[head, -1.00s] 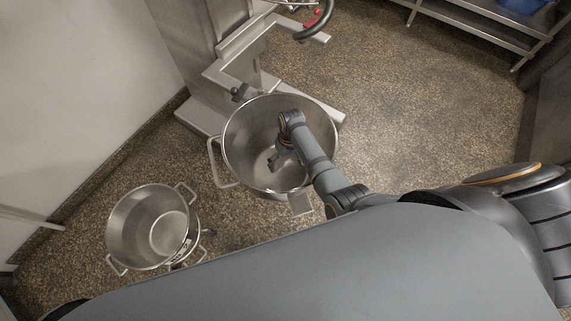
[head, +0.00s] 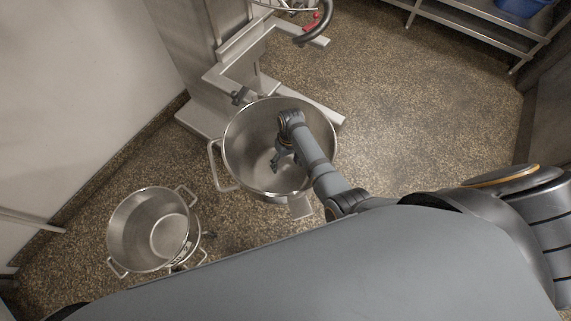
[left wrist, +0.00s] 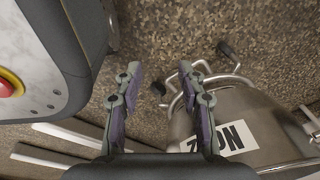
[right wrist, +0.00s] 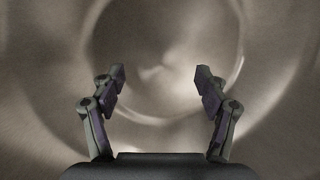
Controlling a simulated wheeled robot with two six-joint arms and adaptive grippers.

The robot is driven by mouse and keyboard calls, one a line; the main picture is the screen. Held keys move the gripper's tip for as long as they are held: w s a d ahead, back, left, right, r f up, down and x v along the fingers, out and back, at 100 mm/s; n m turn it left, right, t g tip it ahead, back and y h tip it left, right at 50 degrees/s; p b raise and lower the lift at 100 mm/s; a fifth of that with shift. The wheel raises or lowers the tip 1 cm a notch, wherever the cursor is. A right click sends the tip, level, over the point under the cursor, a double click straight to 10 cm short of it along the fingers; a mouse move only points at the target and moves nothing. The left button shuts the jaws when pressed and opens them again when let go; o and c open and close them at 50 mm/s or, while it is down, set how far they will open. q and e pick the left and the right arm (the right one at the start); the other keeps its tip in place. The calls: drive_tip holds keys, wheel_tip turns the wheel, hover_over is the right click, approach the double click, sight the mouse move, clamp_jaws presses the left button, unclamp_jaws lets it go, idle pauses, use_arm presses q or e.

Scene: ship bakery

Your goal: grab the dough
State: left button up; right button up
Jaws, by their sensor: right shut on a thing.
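My right gripper (head: 278,162) reaches down inside the large steel mixing bowl (head: 231,142). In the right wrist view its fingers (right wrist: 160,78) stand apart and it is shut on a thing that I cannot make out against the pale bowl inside. I see no clear outline of dough in any view. A smooth round bowl floor (right wrist: 165,45) shows beyond the fingers. My left gripper (left wrist: 159,75) is open and empty above the floor, left of a steel bowl (left wrist: 245,115) with lettering on its side; it does not show in the head view.
A second steel bowl (head: 122,230) with handles stands on the floor at the lower left and looks empty. The mixer stand (head: 205,60) rises behind the large bowl. A steel rack (head: 470,20) with a blue container stands at the upper right. Floor between is clear.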

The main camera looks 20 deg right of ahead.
sight(285, 160)
use_arm(q)
drive_tip(key=s, duration=0.1)
drive_tip(key=s+p, duration=0.1)
drive_tip(key=s, duration=0.1)
drive_tip(key=s+p, duration=0.1)
drive_tip(key=s, duration=0.1)
drive_tip(key=shift+s+r, duration=0.25)
drive_tip(key=shift+r, duration=0.05)
use_arm(e)
wheel_tip(285, 160, up, 8)
drive_tip(key=shift+r, duration=0.15)
